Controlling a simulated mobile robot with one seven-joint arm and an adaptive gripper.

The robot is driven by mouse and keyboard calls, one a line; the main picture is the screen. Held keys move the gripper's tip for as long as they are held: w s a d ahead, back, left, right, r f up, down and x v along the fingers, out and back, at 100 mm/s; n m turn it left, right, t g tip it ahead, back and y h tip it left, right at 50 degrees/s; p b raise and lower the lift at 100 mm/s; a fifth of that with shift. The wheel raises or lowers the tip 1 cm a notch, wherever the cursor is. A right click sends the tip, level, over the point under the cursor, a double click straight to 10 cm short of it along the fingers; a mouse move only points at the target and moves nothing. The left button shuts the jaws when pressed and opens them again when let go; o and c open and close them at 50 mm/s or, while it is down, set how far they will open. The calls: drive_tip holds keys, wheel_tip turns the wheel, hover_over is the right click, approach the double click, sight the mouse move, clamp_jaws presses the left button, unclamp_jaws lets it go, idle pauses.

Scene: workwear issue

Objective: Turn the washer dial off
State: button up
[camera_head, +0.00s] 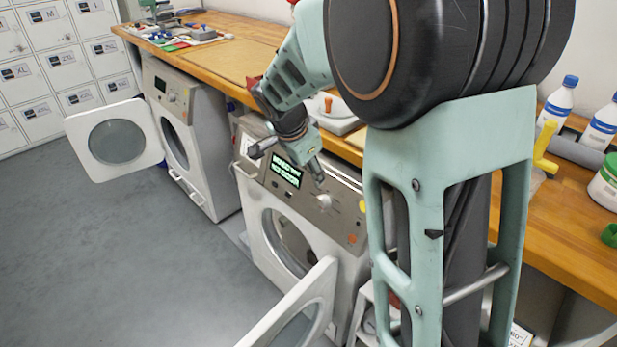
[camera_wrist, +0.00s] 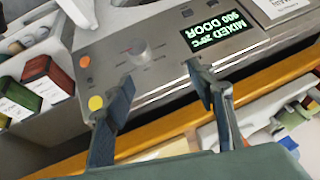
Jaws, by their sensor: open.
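The nearer washer (camera_head: 256,222) stands under the wooden counter with its round door (camera_head: 300,315) open. Its panel has a lit green display (camera_head: 283,172), also seen upside down in the wrist view (camera_wrist: 217,33); MIXED and DOOR are legible. The pale washer dial (camera_head: 324,202) sits beside the display. In the wrist view the dial (camera_wrist: 139,54) lies beyond the fingertips, with small marks around it; its setting cannot be told. My gripper (camera_head: 287,162) is open and empty in front of the panel. In the wrist view its fingers (camera_wrist: 160,78) are spread, apart from the dial.
A second machine (camera_head: 188,140) with an open door (camera_head: 114,141) stands farther left. White lockers (camera_head: 65,68) line the back left. The wooden counter (camera_head: 250,42) carries small parts, bottles (camera_head: 557,104) and a yellow handle (camera_head: 545,150). The grey floor (camera_head: 130,250) at left is clear.

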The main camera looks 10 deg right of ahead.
sight(318, 203)
drive_tip(key=shift+m+g+h, duration=0.3)
drive_tip(key=shift+m+g, duration=0.2)
drive_tip(key=shift+g, duration=0.1)
drive_tip(key=s+x, duration=0.1)
drive_tip(key=x, duration=0.3)
drive_tip(key=s+b+x, duration=0.1)
drive_tip(key=x, duration=0.3)
drive_tip(key=s+f+x, duration=0.1)
drive_tip(key=x, duration=0.3)
drive_tip(key=shift+w+a+f, duration=0.1)
drive_tip(key=shift+w+f, duration=0.05)
drive_tip(key=shift+f, duration=0.15)
drive_tip(key=c, duration=1.2)
drive_tip(key=shift+o, duration=0.2)
